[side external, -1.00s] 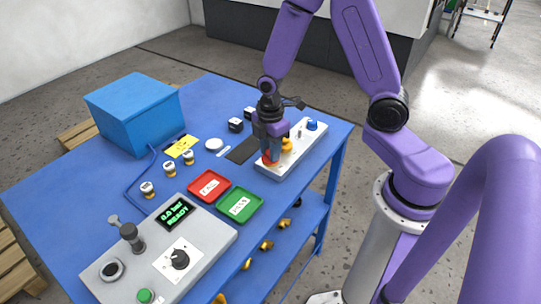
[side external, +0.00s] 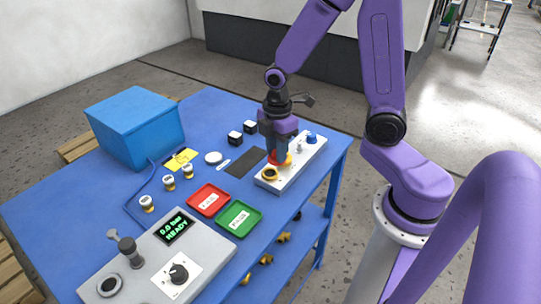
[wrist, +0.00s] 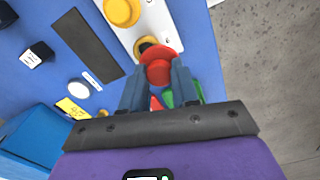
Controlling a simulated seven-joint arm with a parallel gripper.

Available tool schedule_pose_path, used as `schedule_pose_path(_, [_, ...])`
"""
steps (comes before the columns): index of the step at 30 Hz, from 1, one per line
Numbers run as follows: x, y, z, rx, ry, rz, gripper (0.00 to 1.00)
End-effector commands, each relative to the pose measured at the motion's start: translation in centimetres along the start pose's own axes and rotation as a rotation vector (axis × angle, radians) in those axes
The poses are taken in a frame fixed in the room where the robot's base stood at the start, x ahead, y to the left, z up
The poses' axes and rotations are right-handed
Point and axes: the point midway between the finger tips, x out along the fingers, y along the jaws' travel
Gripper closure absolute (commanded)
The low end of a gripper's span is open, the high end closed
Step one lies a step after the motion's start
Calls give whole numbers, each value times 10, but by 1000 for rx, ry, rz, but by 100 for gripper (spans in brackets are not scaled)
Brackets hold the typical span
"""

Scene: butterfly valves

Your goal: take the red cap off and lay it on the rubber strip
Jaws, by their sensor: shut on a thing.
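The red cap (wrist: 160,72) is held between the two fingers of my gripper (wrist: 158,88) in the wrist view. In the side view the cap (side external: 273,157) shows at the fingertips of my gripper (side external: 279,155), above the white block (side external: 308,153). A brass fitting with a dark opening (side external: 269,174) stands uncapped on the block's near end. It shows partly beside the cap in the wrist view (wrist: 144,44). The dark rubber strip (side external: 245,162) lies bare on the blue table, left of the block; it also shows in the wrist view (wrist: 87,45).
A yellow knob (wrist: 121,11) and a blue knob (side external: 311,138) are on the block. Two small black-and-white cubes (side external: 235,138) stand behind the strip. A white disc (side external: 213,158) and red (side external: 208,200) and green (side external: 239,218) trays lie nearby.

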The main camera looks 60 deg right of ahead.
Motion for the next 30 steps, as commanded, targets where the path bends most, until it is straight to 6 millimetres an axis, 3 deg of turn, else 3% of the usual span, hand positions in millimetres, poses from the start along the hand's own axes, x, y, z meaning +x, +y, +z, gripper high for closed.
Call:
schedule_pose_path(8, [-35, -28, 7, -1, 3, 5, 99])
schedule_pose_path(13, [-44, -51, 13, -3, 2, 3, 99])
schedule_pose_path(30, [-64, -94, 24, -2, 1, 1, 99])
